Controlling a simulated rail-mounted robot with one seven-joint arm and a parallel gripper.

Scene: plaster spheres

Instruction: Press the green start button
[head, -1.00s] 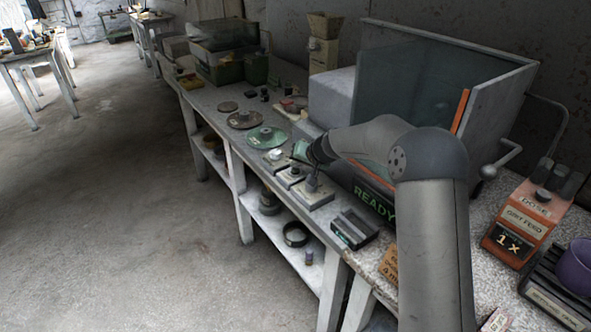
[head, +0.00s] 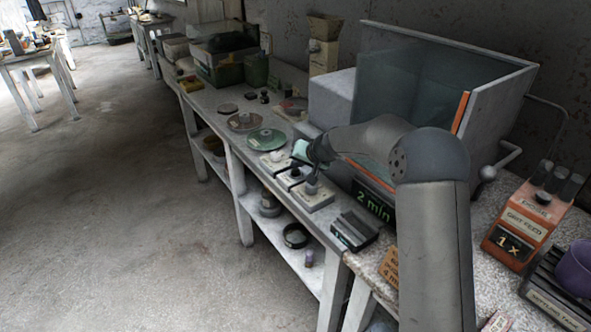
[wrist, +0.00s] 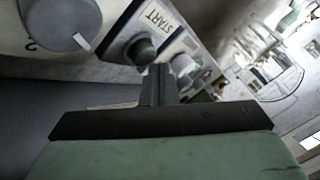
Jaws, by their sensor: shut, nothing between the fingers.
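The machine's display (head: 374,206) reads "2 min" in green.
The glass-sided machine (head: 415,90) stands behind the boxes. A green disc (head: 266,139) lies beyond them, and an orange feed box (head: 522,222) stands at the right.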

